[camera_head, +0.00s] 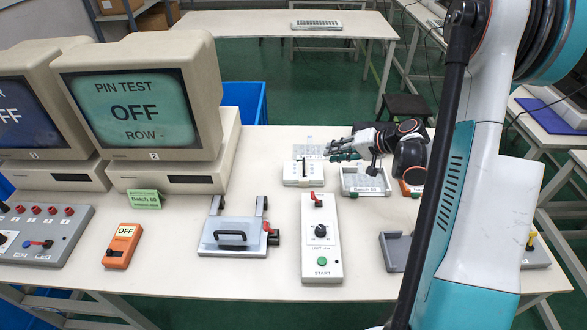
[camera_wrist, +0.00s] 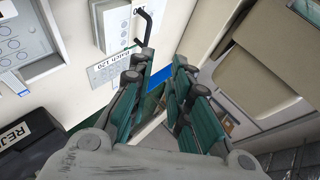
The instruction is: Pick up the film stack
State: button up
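A pale, see-through sheet pile with a faint printed pattern, which looks like film, lies flat on the table behind the small white box; the head view shows it (camera_head: 309,147). A white tray (camera_head: 347,188) with a green label holds more pale, patterned film-like sheets; I cannot tell which is the film stack. My gripper (camera_head: 335,150) hovers over the table's back, pointing left, beside the sheet pile and behind the tray. In the wrist view its teal fingers (camera_wrist: 162,75) stand apart with nothing visible between them. A patterned keypad-like sheet (camera_wrist: 20,42) shows at upper left there.
A white box (camera_head: 304,173) with a lever and a start panel (camera_head: 322,240) stand near the gripper. Two monitors (camera_head: 140,100) fill the left, with a blue bin (camera_head: 245,100) behind. A clamp fixture (camera_head: 232,235) stands in front. A black reject box (camera_wrist: 25,140) shows in the wrist view.

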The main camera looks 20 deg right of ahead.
notch_tip(320, 180, down, 2)
jog(key=d+f, duration=0.1)
jog(key=d, duration=0.2)
jog(key=b, duration=0.2)
send_near(309, 168)
jog(key=w+a, duration=0.1)
jog(key=w+a+r, duration=0.1)
jog(key=w, duration=0.1)
jog(key=shift+a+m+y, duration=0.15)
jog(key=shift+m+y, duration=0.15)
jog(key=shift+m, duration=0.1)
jog(key=shift+b+x, duration=1.45)
jog(key=shift+x, duration=1.2)
jog(key=shift+r, duration=0.15)
grip_shut()
